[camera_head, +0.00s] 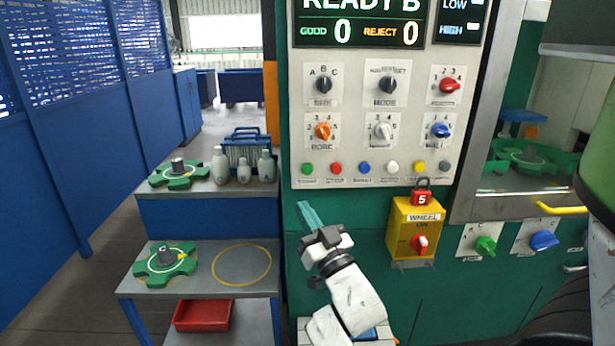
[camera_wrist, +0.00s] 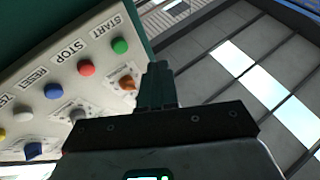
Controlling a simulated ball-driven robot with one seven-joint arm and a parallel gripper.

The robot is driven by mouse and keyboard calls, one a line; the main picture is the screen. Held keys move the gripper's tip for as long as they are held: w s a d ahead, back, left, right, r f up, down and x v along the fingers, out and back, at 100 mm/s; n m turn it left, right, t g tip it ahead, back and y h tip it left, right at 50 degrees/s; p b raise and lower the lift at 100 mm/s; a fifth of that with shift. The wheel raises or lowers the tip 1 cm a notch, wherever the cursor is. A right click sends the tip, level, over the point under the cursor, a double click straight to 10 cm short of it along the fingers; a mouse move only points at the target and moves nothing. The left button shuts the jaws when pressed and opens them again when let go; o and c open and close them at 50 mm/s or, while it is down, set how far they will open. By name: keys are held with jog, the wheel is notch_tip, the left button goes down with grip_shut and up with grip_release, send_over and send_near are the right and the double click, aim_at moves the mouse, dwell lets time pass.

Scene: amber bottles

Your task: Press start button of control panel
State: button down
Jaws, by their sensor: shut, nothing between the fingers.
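The control panel (camera_head: 345,150) stands upright in the head view. Its round green start button (camera_head: 307,168) is at the left end of a row of coloured buttons. In the wrist view the green button (camera_wrist: 120,46) sits beside the label START. My gripper (camera_head: 303,205) is below the green button in the head view, its fingers pointing up toward it. In the wrist view the fingertips (camera_wrist: 157,66) are together, empty, and to the right of the button. They look apart from it.
The red stop button (camera_wrist: 86,67) is beside the green one, with several others further along. Rotary knobs (camera_head: 323,131) project above the row. A yellow wheel switch box (camera_head: 399,232) with a red padlock is at right. Shelves with bottles (camera_head: 220,165) stand left.

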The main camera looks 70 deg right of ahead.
jog(key=shift+s+r+n+t, duration=0.35)
jog(key=shift+s+r+t, duration=0.15)
jog(key=shift+r+t, duration=0.3)
jog(key=shift+s+r+n+t, duration=0.4)
jog(key=shift+r+t, duration=0.2)
jog(key=shift+r, duration=0.3)
jog(key=p, duration=0.2)
send_near(307, 169)
jog(key=shift+w+d+r, duration=0.25)
jog(key=shift+w+r, duration=0.75)
jog(key=shift+r, duration=0.2)
jog(key=shift+w+d+r, duration=0.2)
jog(key=shift+w+r, duration=0.8)
jog(key=shift+r, duration=0.2)
jog(key=shift+d, duration=0.1)
jog(key=shift+w+d, duration=0.15)
jog(key=shift+d, duration=0.15)
